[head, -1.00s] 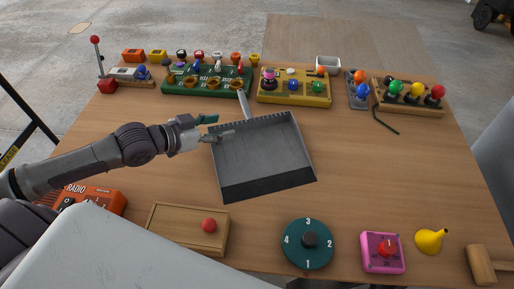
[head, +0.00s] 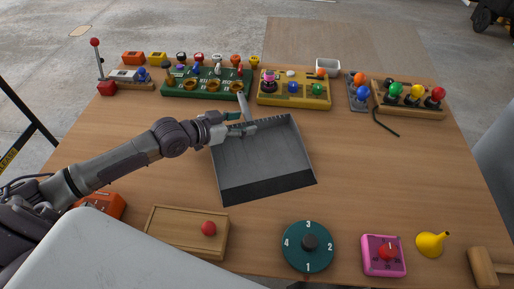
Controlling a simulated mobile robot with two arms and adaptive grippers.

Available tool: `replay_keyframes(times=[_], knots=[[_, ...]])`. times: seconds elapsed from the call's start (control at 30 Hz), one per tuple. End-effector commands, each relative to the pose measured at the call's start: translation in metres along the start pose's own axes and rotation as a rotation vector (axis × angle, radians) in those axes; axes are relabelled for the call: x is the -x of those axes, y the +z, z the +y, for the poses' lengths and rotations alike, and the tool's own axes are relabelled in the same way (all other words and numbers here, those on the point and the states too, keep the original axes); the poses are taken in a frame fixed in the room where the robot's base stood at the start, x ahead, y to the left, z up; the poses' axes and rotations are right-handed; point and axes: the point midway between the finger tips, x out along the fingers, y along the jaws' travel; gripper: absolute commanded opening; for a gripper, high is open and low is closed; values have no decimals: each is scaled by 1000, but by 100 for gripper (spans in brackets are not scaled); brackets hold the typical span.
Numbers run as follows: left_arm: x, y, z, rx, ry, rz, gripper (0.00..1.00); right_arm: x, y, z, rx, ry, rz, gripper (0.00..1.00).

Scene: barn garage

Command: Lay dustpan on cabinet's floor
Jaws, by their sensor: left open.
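The grey dustpan (head: 262,160) lies on the wooden table, its pan toward the front and its light handle (head: 243,104) pointing to the back. My left gripper (head: 248,124) is open at the rear left edge of the pan, with its fingers close to the base of the handle. I cannot tell whether the fingers touch the dustpan. My right gripper is not in view. No cabinet can be made out.
Behind the dustpan stand a green board (head: 207,84) with knobs, a yellow board (head: 293,90) and a wooden block with coloured balls (head: 409,97). In front are a wooden tray (head: 187,233), a teal dial (head: 308,246), a pink timer (head: 383,256) and a yellow funnel (head: 431,244). The table right of the dustpan is clear.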

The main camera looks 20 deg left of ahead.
Motion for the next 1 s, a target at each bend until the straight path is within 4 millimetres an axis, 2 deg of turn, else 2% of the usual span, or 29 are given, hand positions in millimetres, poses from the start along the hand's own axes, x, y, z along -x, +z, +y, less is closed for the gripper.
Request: replay_keyframes(times=[0.13,0.5,1.0], knots=[[0,0,0,0,0,0,62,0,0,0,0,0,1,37],[1,0,0,1,-1,0,0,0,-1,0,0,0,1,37],[1,0,0,0,-1,-1,0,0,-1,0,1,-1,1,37]])
